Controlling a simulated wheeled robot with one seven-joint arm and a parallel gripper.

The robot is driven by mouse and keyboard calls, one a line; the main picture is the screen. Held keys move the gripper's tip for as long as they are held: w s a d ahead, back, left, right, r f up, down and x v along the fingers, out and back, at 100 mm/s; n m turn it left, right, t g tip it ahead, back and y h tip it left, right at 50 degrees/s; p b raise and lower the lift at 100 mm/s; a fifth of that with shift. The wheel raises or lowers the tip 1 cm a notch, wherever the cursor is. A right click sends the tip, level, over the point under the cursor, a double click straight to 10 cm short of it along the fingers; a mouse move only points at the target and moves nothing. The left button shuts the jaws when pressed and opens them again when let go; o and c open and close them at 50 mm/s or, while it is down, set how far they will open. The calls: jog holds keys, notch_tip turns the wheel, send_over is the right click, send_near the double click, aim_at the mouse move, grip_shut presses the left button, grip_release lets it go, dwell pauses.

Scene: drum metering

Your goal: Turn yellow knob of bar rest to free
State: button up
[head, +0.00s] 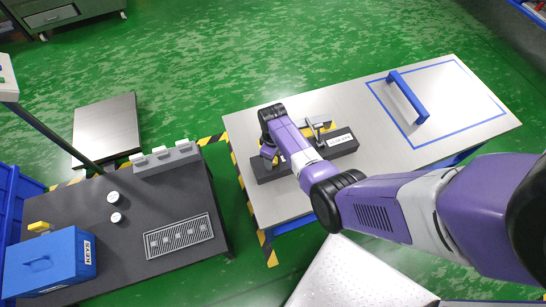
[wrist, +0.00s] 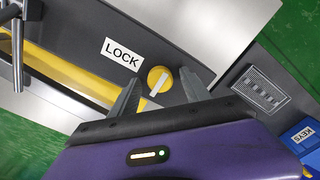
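The yellow knob (wrist: 158,78) with a white pointer line sits on the dark bar rest (wrist: 185,45), beside a white "LOCK" label (wrist: 121,54). The line runs slantwise in the wrist view; I cannot tell which end is its pointing end. My gripper (wrist: 161,76) is open, one finger on each side of the knob, with gaps visible between them. Whether the fingertips are down at knob height is unclear. In the head view the bar rest (head: 342,142) lies on the steel table; my arm and gripper hide the knob there.
The steel table (head: 300,105) carries a blue handle (head: 408,97) inside a blue outline at right. The dark table (head: 180,200) at left holds a blue KEYS box (head: 52,262), a grey grate (head: 180,236) and two white round pieces. A floor gap separates the tables.

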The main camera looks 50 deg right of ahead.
jog(key=shift+r, duration=0.1)
jog(key=shift+r+p, duration=0.4)
jog(key=shift+r, duration=3.4)
